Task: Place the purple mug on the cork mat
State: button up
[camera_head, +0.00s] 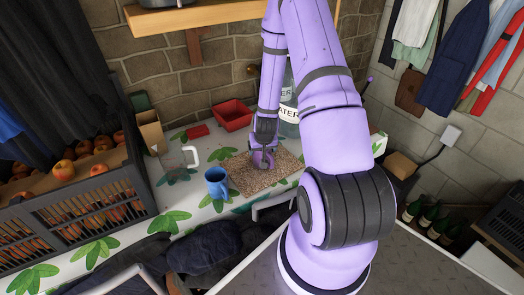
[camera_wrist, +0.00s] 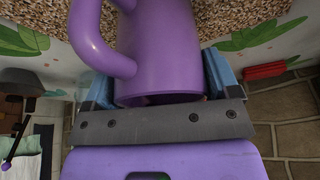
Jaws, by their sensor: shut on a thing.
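The purple mug (camera_wrist: 165,45) is between the two blue-grey fingers of my gripper (camera_wrist: 158,85) in the wrist view, with its handle on the left and its open rim toward the palm. In the head view, the mug (camera_head: 263,160) is small and partly covered by my gripper (camera_head: 264,148). The speckled brown cork mat (camera_head: 246,181) lies on the leaf-patterned table, and the mug is over it. The mat also shows behind the mug in the wrist view (camera_wrist: 225,14). I cannot tell whether the mug touches the mat.
A blue mug (camera_head: 217,183) stands close by the mat's left edge. A red tray (camera_head: 233,115) and a clear water bottle (camera_head: 289,105) are behind the mat. A black crate (camera_head: 85,205) of apples is at left. Table between crate and blue mug is mostly clear.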

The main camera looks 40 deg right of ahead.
jog(key=shift+f, duration=0.45)
jog(key=shift+f, duration=0.1)
jog(key=o, duration=1)
jog(key=shift+c, duration=0.2)
